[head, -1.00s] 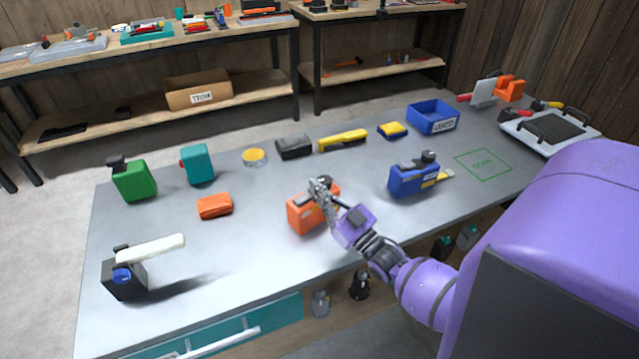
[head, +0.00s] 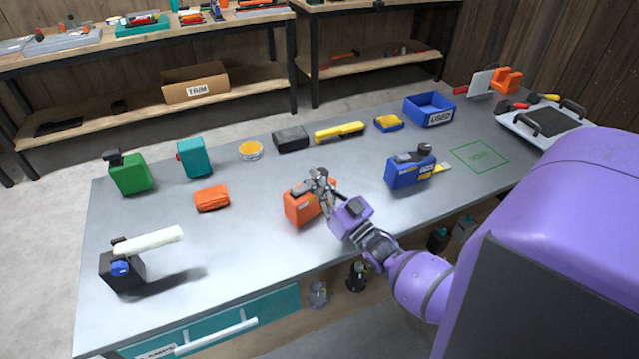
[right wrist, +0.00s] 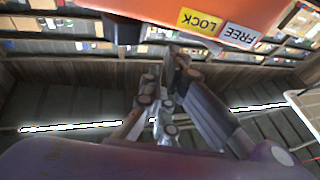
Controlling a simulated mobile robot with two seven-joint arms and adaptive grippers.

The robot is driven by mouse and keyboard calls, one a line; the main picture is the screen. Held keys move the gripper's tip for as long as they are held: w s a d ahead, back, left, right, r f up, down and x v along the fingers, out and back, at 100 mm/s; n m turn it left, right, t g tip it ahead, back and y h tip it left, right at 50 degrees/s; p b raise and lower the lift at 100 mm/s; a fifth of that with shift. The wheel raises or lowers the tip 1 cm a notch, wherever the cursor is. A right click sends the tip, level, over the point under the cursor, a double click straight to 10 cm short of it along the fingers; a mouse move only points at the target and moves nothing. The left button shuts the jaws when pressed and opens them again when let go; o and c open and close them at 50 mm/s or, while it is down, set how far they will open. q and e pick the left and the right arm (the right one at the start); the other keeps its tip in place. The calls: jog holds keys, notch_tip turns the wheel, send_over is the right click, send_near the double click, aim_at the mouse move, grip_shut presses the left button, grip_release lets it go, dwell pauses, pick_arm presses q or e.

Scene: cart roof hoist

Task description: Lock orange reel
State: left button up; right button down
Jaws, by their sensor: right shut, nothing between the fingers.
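The orange reel (head: 298,208) stands on the grey bench near its front middle. My right gripper (head: 319,178) is shut and empty at the reel's upper right side and partly covers it. In the right wrist view the orange reel (right wrist: 280,12) fills the top, with a yellow LOCK label (right wrist: 199,22) and a white FREE label (right wrist: 240,35), both upside down. A dark part (right wrist: 125,30) shows beside the labels, close to the shut fingertips (right wrist: 176,58). I cannot tell whether they touch it. My left gripper is not in view.
A blue reel-like device (head: 408,170) stands to the right, and a small orange block (head: 211,198) lies to the left. A black stand with a white bar (head: 150,240) is at the front left. Green and teal cases, a blue bin (head: 428,112) and tools line the back.

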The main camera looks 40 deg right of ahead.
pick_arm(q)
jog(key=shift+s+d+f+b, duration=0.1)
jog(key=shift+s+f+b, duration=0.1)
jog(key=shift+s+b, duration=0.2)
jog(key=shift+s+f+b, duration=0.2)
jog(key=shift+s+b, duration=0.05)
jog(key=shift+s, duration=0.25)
pick_arm(e)
jog(key=s, duration=0.9)
jog(key=shift+s+d+f, duration=0.2)
jog(key=shift+s+f, duration=0.05)
jog(key=shift+s, duration=0.1)
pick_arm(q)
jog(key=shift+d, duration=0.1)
